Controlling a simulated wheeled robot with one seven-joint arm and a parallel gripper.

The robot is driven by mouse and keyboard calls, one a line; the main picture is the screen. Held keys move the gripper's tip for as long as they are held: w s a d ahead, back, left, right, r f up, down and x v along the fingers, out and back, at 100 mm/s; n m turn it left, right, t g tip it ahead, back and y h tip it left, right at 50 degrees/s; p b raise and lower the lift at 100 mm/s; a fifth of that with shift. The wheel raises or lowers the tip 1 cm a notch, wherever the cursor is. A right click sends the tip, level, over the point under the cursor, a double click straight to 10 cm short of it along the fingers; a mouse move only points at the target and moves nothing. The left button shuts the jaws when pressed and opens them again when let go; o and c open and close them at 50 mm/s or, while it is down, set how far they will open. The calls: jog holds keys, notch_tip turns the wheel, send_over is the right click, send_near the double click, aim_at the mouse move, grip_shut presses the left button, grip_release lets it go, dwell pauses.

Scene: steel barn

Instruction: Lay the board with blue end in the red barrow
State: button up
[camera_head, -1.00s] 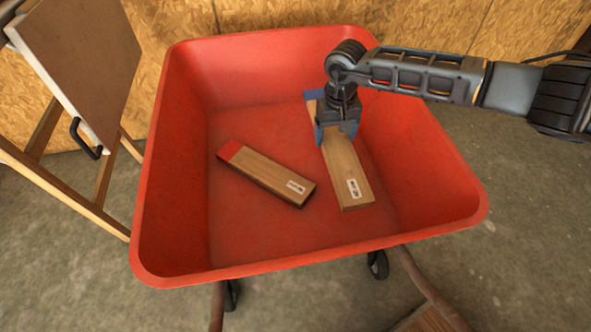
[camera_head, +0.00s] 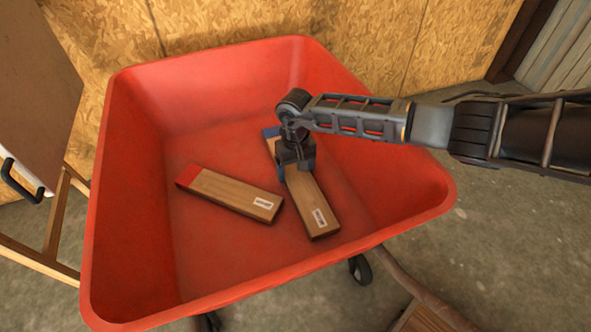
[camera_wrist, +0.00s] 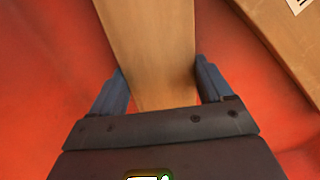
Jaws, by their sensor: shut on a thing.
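The board with the blue end (camera_head: 313,205) is inside the red barrow (camera_head: 270,291), right of the middle of its tray. Its blue end shows at the far side, just beyond my gripper (camera_head: 295,172). My gripper is shut on this board, with one finger on each long side. In the wrist view the board (camera_wrist: 150,45) runs between the two fingers (camera_wrist: 160,88), with the red tray around it. Whether the board's underside touches the tray floor is hard to tell.
A board with a red end (camera_head: 232,192) lies in the barrow just left of the held board. A wooden stand with a brown panel (camera_head: 35,100) is at the left. Chipboard wall (camera_head: 200,25) rises behind.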

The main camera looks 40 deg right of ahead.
aim_at(295, 172)
jog(key=shift+f, duration=0.15)
jog(key=o, duration=1.2)
notch_tip(295, 172, up, 12)
jog(key=p, duration=0.3)
jog(key=shift+p, duration=0.35)
